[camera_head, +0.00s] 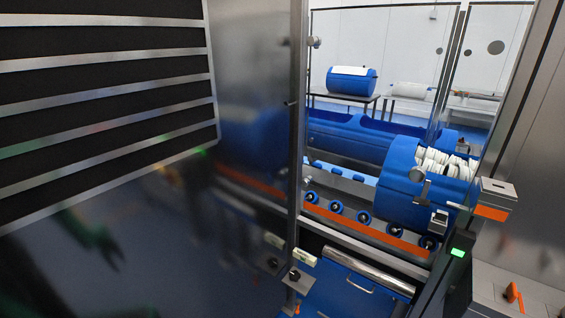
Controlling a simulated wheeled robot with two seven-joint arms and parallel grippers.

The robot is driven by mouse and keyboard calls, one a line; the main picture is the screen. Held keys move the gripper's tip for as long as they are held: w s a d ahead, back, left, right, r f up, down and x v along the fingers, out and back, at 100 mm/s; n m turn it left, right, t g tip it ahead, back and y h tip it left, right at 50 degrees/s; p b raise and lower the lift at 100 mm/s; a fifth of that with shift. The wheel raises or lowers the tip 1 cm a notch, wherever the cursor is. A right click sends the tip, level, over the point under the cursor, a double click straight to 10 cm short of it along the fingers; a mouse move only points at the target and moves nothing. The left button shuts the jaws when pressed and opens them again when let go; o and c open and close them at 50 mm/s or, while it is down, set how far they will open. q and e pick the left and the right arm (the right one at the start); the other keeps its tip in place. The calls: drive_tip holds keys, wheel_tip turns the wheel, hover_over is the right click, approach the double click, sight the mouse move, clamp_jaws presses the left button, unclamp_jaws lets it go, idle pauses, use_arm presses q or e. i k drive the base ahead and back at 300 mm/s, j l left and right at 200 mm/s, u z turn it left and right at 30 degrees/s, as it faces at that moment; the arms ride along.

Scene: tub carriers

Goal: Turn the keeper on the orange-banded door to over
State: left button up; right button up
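No gripper of mine is in view. An orange band (375,232) runs along the frame below a row of blue rollers, at the foot of a glazed opening. A grey block with an orange lower part (491,212) sits on the right post. A small metal fitting (438,222) stands to its left, in front of the large blue drum (400,190). I cannot tell which of these fittings is the keeper, or how it is turned. A thin upright metal post (297,130) edges the opening on the left.
A large metal panel (255,100) with a dark slatted grille (100,70) fills the left and holds blurred reflections. A green light (457,253) glows on the lower right post. An orange handle (513,295) sits at bottom right. Another blue drum (352,82) rests on a table behind.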

sight(421, 200)
drive_tip(key=l+z, duration=0.1)
drive_tip(key=z, duration=1.45)
